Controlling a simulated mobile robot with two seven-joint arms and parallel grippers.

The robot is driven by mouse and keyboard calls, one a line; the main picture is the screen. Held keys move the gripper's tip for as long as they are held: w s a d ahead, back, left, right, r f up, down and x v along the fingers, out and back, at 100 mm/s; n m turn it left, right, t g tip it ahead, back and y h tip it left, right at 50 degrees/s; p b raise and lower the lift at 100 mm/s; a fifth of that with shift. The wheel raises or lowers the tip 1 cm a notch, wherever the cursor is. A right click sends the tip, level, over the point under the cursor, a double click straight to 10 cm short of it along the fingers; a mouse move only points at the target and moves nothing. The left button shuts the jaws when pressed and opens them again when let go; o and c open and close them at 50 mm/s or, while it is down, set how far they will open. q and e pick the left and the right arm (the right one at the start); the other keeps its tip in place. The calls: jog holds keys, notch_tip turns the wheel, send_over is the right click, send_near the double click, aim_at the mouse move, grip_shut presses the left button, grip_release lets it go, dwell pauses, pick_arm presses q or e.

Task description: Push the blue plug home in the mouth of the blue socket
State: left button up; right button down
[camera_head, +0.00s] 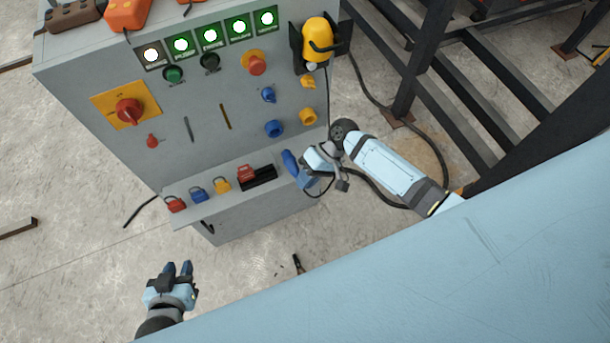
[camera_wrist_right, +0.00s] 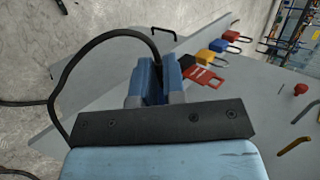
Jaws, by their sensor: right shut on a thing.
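The blue plug (camera_head: 290,162) is in my right gripper (camera_head: 300,168), below the panel and in front of the cabinet's ledge. A black cable shows beside that gripper. In the right wrist view the right gripper's two blue fingers (camera_wrist_right: 158,72) are close together and the cable loops up to them; they largely hide the plug. The blue socket (camera_head: 274,128) is a round blue fitting low on the panel, up and left of the plug and apart from it. My left gripper (camera_head: 179,267) is empty near the floor at lower left, its fingers slightly apart.
Another blue fitting (camera_head: 268,95) sits above the socket, with yellow fittings (camera_head: 307,116) to the right. Red, blue and yellow padlocks (camera_head: 222,184) line the ledge (camera_head: 215,200). A dark steel frame (camera_head: 430,60) stands at right. Floor between my arms is mostly clear.

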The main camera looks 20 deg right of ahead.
aim_at(296, 164)
jog(key=shift+s+r, duration=0.1)
dwell(0.3)
jog(key=shift+w+a+b, duration=0.1)
jog(key=shift+w+b, duration=0.5)
jog(key=shift+w, duration=2.35)
jog(key=shift+p, duration=0.85)
jog(key=shift+w+b, duration=0.5)
jog(key=shift+w, duration=0.7)
